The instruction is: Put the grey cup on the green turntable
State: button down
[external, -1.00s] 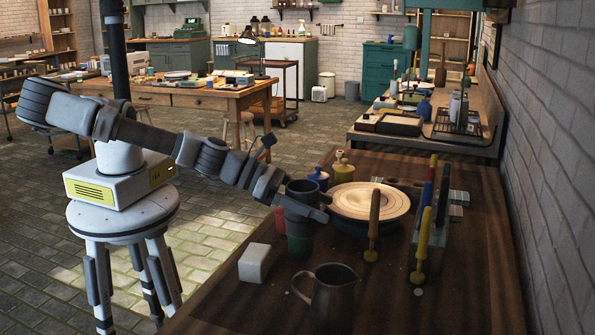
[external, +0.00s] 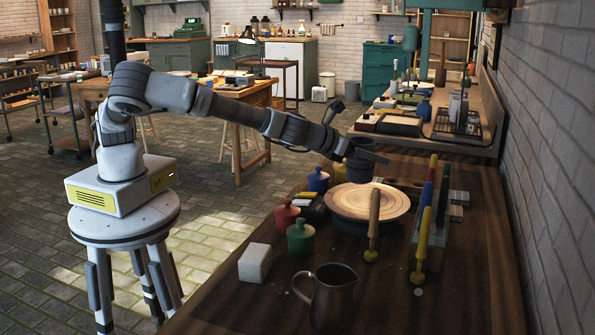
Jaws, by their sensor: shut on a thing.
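My gripper (external: 374,156) is shut on the grey cup (external: 360,168), a dark, roughly upright cup. In the picture the cup's bottom meets the far edge of the turntable's disc. I cannot tell whether it touches it or hangs above or behind it. The turntable (external: 366,203) has a pale round top with rings and a dark green base (external: 350,228) partly hidden beneath it. The middle and near part of its top are bare.
Red (external: 287,216), green (external: 300,238) and blue (external: 317,181) lidded pots stand left of the turntable. A wood-handled tool (external: 374,220) stands upright at its near right edge, beside a rack of coloured tools (external: 437,235). A white block (external: 255,263) and metal pitcher (external: 333,297) are nearer.

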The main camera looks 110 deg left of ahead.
jog(key=shift+w+a+f+b, duration=0.25)
jog(key=shift+a+f, duration=0.65)
jog(key=shift+f, duration=0.3)
jog(key=shift+w+a+f+b, duration=0.1)
jog(key=shift+w+a+f, duration=0.15)
jog(key=shift+a+f, duration=0.85)
jog(key=shift+w+a+f+b, duration=0.25)
jog(key=shift+a+f, duration=0.5)
jog(key=shift+f, duration=0.6)
jog(key=shift+f+b, duration=0.35)
jog(key=shift+f, duration=0.05)
grip_release()
jog(key=shift+r+p, duration=0.55)
jog(key=shift+p, duration=0.05)
jog(key=v, duration=1.2)
jog(key=shift+f, duration=0.3)
jog(key=shift+s, duration=0.1)
